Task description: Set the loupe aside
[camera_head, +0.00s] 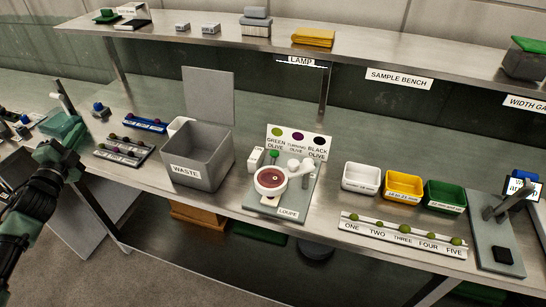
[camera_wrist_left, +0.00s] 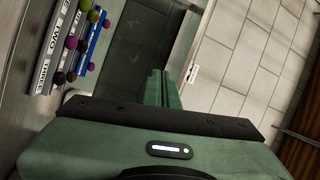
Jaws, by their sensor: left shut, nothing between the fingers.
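The loupe (camera_head: 271,181) is a round white-rimmed lens on a white arm, over a grey base plate (camera_head: 283,212) labelled LOUPE. The lens shows a dark red disc with a pale centre. A small green knob or olive stands just behind it. My left gripper (camera_head: 66,158) is at the far left in the head view, well apart from the loupe. In the left wrist view its green fingers (camera_wrist_left: 166,88) are together with nothing between them, and the loupe is not visible there. My right gripper is not in view.
A grey WASTE bin (camera_head: 198,171) with a raised panel stands left of the loupe. An olive colour card (camera_head: 298,138) stands behind it. White, yellow and green trays (camera_head: 445,196) and a numbered olive rail (camera_head: 402,241) lie to the right. Labelled racks (camera_head: 122,151) lie left, near my left gripper.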

